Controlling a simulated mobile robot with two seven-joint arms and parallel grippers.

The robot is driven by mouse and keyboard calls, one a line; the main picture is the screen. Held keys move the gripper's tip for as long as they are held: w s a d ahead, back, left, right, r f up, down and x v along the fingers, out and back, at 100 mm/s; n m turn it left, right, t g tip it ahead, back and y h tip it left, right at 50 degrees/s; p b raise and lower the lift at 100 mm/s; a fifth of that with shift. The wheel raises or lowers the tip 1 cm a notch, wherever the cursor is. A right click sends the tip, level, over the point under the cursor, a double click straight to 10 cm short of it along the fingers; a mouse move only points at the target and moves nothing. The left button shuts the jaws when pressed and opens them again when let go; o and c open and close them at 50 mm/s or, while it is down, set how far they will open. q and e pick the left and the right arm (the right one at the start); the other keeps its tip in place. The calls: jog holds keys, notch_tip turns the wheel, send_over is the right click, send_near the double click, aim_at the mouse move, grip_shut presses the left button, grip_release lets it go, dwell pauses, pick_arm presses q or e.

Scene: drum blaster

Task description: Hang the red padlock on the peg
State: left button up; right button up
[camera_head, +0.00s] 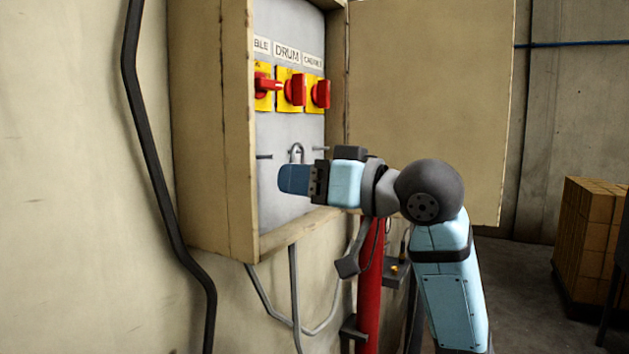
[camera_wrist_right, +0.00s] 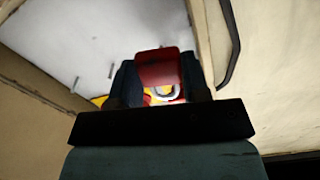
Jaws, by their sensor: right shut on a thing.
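My right gripper (camera_head: 294,180) is inside the open wall cabinet, in front of its grey back panel, and is shut on the red padlock. In the right wrist view the padlock's red body (camera_wrist_right: 157,68) sits between the two fingers, with its pale curved shackle (camera_wrist_right: 165,93) showing below it. In the head view the finger hides the red body; only the grey shackle (camera_head: 296,150) stands up above the gripper. Thin pegs stick out of the panel, a left peg (camera_head: 264,156) and a right peg (camera_head: 320,149). I cannot tell whether the shackle is around a peg. My left gripper is not in view.
Red rotary switches (camera_head: 295,89) on yellow plates sit above the pegs under labels. The cabinet's left wall (camera_head: 238,130) and open door (camera_head: 430,90) flank the space. A red pipe (camera_head: 370,290) stands below. Stacked boxes (camera_head: 590,240) are far right.

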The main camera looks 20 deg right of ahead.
jog(key=shift+f+x, duration=0.15)
jog(key=shift+x, duration=0.85)
jog(key=shift+f+x, duration=0.2)
jog(key=shift+x, duration=0.75)
jog(key=shift+f+x, duration=0.15)
jog(key=shift+x, duration=0.85)
jog(key=o, duration=0.9)
jog(key=shift+w+d+f, duration=0.15)
jog(key=shift+d, duration=0.05)
jog(key=shift+a, duration=0.15)
